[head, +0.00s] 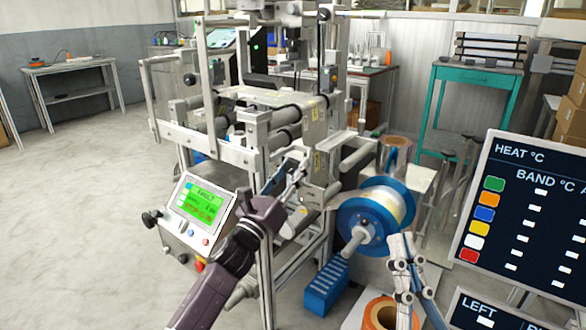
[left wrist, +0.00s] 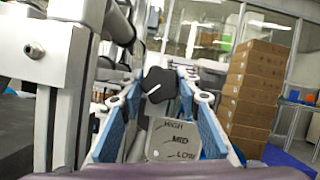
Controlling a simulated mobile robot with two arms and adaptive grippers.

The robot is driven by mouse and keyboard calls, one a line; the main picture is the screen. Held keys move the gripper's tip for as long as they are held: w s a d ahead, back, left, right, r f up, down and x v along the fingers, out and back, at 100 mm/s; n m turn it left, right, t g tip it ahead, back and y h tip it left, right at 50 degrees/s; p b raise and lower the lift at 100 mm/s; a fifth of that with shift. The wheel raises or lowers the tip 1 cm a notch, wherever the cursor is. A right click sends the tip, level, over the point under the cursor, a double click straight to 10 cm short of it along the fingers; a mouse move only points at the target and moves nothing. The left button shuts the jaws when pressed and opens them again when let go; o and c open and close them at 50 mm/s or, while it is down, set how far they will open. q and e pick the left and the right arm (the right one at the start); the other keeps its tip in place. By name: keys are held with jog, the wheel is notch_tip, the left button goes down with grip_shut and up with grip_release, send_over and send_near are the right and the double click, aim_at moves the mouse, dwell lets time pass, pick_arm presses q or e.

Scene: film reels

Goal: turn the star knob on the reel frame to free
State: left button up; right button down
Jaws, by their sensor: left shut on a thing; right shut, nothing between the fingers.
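The black star knob (left wrist: 160,84) shows in the left wrist view between the blue-padded fingers of my left gripper (left wrist: 161,92), which is shut on it. A white line on the knob slants from lower left to upper right. A grey plate (left wrist: 175,139) below it reads HIGH, MID and LOW; I see no mark reading free. In the head view my left gripper (head: 287,183) reaches to the reel frame (head: 238,154), and the knob cannot be made out there. My right gripper (head: 403,249) is shut and empty at lower right, apart from the frame.
A blue reel (head: 346,221) on a spindle stands right of my left gripper. A control box with a green screen (head: 214,191) is at left. A dark display panel (head: 534,200) is at right. The floor at left (head: 72,215) is clear.

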pick_arm(q)
jog(key=o, duration=1.2)
jog(key=shift+c, duration=0.2)
jog(key=v, duration=1.2)
